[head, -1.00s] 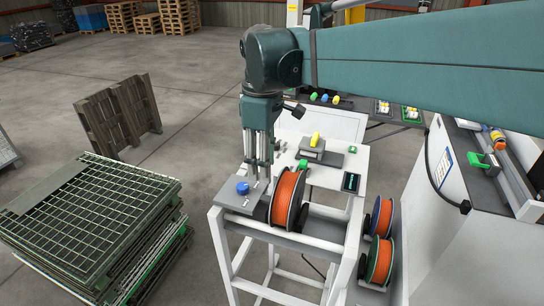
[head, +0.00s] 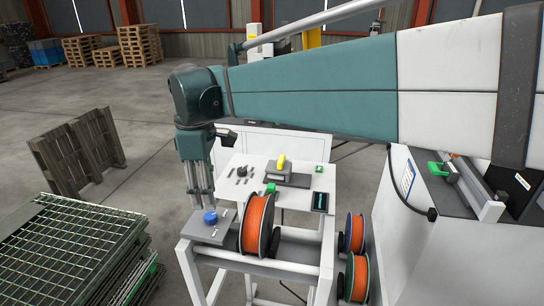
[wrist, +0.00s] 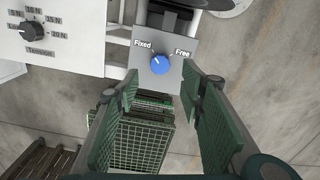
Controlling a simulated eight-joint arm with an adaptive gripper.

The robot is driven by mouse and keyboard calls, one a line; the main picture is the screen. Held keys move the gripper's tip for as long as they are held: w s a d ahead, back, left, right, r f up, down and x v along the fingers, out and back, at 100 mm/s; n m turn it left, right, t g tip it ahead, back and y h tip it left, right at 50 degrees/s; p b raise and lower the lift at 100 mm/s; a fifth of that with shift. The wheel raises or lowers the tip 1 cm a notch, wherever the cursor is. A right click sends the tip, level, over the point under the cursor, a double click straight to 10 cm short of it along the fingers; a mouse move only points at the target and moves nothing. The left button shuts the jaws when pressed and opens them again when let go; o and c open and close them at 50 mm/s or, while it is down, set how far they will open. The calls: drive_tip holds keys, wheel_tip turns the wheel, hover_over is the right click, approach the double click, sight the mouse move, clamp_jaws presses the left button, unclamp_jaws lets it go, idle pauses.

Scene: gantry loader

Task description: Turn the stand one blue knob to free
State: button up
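The blue knob (wrist: 159,64) sits on a grey plate (wrist: 178,72) marked "Fixed" at upper left and "Free" at upper right. Its white mark points up and left, toward "Fixed". In the head view the blue knob (head: 210,217) is on the stand's front left corner, left of an orange spool (head: 258,224). My gripper (wrist: 164,88) is open and empty, its two green-padded fingers apart below the knob in the wrist view. In the head view my gripper (head: 202,198) hangs pointing down just beside and above the knob; the exact gap is unclear.
A black tension dial (wrist: 33,29) is on the white panel at upper left of the wrist view. A yellow-topped device (head: 281,168) stands on the white table. Green grating stacks (head: 70,245) lie left of the stand. More orange spools (head: 356,233) stand lower right.

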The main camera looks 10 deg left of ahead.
sight(210, 215)
drive_tip(key=shift+f, duration=3.7)
drive_tip(key=shift+c, duration=0.7)
drive_tip(key=c, duration=0.8)
